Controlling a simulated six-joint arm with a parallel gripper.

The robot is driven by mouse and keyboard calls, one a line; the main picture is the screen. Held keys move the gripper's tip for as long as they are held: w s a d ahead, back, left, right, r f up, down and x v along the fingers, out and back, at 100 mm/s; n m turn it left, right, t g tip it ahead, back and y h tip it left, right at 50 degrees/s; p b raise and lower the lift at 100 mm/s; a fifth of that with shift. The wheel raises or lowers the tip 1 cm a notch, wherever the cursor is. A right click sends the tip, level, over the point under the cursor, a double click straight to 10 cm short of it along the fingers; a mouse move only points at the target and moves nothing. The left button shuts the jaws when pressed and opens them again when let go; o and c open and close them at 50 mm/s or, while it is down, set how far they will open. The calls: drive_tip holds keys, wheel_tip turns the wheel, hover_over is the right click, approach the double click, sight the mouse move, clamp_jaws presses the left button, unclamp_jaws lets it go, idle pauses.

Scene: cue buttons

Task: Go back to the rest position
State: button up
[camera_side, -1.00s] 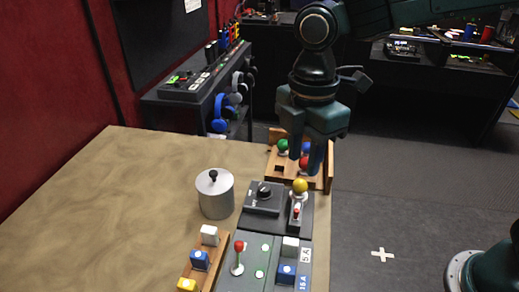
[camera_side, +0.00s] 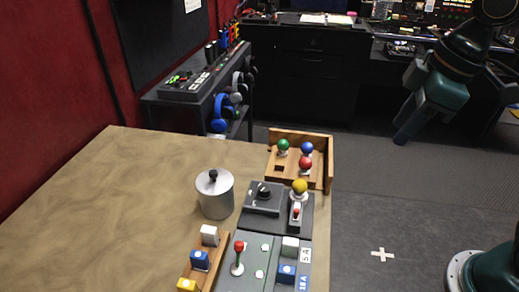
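My gripper (camera_side: 405,125) hangs in the air at the upper right, off the table's right edge and above the dark floor. It is apart from everything on the table. I see it edge-on, so I cannot tell whether its fingers are apart; nothing shows in it. The table (camera_side: 100,215) holds a wooden box (camera_side: 325,165) with a green ball (camera_side: 283,145), a blue ball (camera_side: 307,148) and a red ball (camera_side: 305,163). A yellow ball (camera_side: 299,186) sits on a dark panel in front of the box.
A lidded metal pot (camera_side: 215,195) stands left of a black knob panel (camera_side: 262,198). A red-topped lever (camera_side: 238,255) rises from a grey panel. A wooden strip carries white, blue (camera_side: 200,260) and yellow blocks. The left of the table is clear.

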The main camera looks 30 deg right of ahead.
drive_tip(key=s+d+f+m+t, duration=0.1)
drive_tip(key=s+d+m+t, duration=0.1)
drive_tip(key=s+d+m, duration=0.4)
drive_tip(key=shift+s+f+m+h, duration=0.3)
drive_tip(key=shift+s+m+h, duration=0.1)
drive_tip(key=shift+s+m, duration=0.4)
